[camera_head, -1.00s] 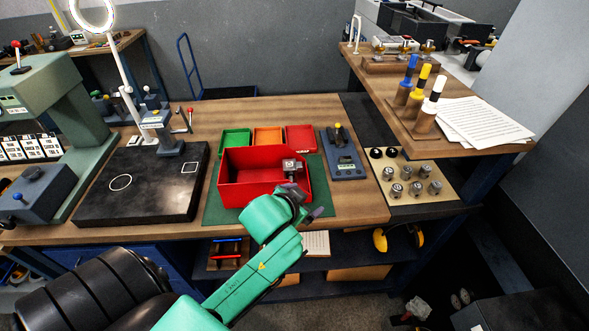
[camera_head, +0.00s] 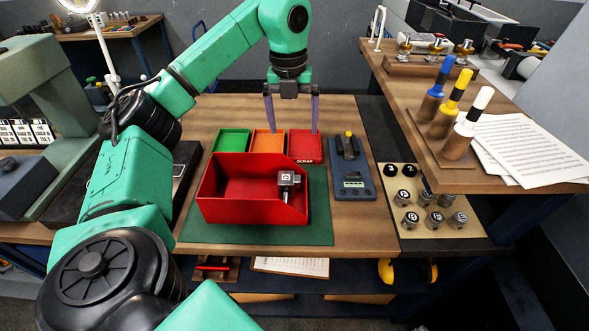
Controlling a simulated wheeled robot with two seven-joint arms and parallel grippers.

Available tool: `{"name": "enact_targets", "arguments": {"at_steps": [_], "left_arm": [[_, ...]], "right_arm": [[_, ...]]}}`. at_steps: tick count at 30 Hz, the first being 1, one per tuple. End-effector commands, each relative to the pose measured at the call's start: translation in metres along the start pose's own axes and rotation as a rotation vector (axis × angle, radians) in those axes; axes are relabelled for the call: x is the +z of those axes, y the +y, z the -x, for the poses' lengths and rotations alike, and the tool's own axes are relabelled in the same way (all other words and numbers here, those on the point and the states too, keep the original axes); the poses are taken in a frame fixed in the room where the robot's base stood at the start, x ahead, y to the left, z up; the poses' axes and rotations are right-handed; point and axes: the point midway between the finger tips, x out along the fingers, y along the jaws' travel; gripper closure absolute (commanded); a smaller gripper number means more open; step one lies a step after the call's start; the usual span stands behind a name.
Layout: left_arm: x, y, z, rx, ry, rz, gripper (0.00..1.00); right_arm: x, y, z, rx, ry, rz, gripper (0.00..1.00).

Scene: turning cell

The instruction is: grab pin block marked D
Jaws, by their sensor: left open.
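A grey metal block with a pin (camera_head: 287,180) sits in the right part of the large red open bin (camera_head: 240,214). It has a small dark mark on its face, too small to read surely as D. The pin points down toward the front. My left gripper (camera_head: 292,131) hangs from above with its two purple fingers wide apart and empty. In the picture it is above and behind the block, over the orange and red small trays. My right gripper is not in view.
Small green (camera_head: 233,141), orange (camera_head: 267,141) and red SCRAP (camera_head: 305,145) trays stand behind the bin. A blue gauge (camera_head: 352,168) stands to its right. A beige board (camera_head: 464,189) holds several round marked pieces. A raised shelf at right carries blue, yellow and white-topped handles (camera_head: 466,124).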

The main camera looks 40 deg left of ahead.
Motion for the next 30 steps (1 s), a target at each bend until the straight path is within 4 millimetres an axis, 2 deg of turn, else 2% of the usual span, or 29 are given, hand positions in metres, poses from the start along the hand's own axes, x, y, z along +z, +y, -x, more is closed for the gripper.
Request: {"name": "enact_targets", "arguments": {"at_steps": [1,2,3,11,18,20,23,30], "left_arm": [[0.003,0.03,0.003,0.071,0.007,0.086,0.0],[0.001,0.025,-0.022,0.066,0.011,0.067,0.0],[0.001,0.024,-0.035,0.062,0.01,0.061,0.0],[0.0,0.024,-0.067,0.057,0.011,0.054,0.0],[-0.002,0.027,-0.13,0.057,0.014,0.051,0.0],[-0.001,0.028,-0.131,0.059,0.012,0.051,0.0],[-0.001,0.028,-0.142,0.057,0.011,0.051,0.0],[-0.003,0.03,-0.183,0.058,0.013,0.05,0.0]], "right_arm": [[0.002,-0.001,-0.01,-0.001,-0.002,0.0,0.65],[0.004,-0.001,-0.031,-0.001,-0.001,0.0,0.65],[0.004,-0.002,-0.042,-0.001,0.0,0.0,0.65],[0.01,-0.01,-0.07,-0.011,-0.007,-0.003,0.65],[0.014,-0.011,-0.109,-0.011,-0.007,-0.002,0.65],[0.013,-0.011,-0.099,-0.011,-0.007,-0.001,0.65],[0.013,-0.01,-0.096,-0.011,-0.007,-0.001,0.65],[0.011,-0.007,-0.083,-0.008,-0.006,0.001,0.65]]}}
